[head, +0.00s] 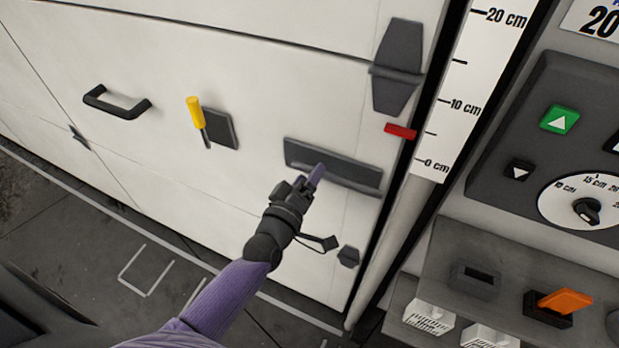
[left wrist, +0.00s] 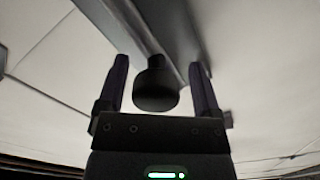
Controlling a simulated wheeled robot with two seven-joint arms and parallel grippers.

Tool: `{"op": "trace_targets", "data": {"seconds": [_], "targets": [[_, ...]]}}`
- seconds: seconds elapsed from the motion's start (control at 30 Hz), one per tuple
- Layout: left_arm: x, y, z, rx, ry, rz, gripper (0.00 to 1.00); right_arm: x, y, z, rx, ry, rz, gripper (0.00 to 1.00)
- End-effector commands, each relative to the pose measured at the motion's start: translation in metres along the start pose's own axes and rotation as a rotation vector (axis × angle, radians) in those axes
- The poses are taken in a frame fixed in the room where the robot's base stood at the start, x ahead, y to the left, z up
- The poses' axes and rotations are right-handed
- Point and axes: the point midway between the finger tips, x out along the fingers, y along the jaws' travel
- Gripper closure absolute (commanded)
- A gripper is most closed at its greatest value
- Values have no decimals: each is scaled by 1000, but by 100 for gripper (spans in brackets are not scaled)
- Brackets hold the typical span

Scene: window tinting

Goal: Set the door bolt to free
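The door bolt shows as a dark grey horizontal plate (head: 345,168) low on the white door. My left gripper (head: 312,180) is in front of this plate and partly covers it. In the left wrist view a black round knob (left wrist: 157,88) stands out from a grey bar (left wrist: 172,45). The knob lies between the two fingers of my left gripper (left wrist: 159,66), with a visible gap on each side. The left gripper is open. The knob is hidden in the head view. My right gripper is not in view.
A yellow lever (head: 194,112) and a black handle (head: 117,104) are on the door to the left. A red marker (head: 400,131) sits beside a centimetre scale (head: 465,95). A control panel (head: 535,125) and a shelf with an orange-topped item (head: 563,300) are at right.

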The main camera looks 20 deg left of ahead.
Motion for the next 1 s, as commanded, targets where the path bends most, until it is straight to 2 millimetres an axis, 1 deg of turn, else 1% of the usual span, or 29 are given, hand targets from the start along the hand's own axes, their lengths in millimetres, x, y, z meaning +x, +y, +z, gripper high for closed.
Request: {"op": "trace_targets", "data": {"seconds": [0.2, 0.27, 0.37, 0.6, 0.7, 0.8, 1.0], "targets": [[0, 0, 1, -3, -2, 0, 17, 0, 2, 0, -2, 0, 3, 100], [-4, 0, 1, -3, -3, -1, 17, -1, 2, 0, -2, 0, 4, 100], [-18, 1, 1, -2, -4, -2, 17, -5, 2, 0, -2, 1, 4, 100], [-71, 0, 0, -2, -3, -3, 17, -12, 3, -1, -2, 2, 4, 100], [-88, 0, 0, -1, -3, -2, 17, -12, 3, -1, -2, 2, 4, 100], [-97, 0, 0, -1, -1, -1, 17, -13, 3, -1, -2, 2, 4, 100], [-100, 0, 0, -2, 0, 0, 17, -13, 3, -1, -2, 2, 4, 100]]}}
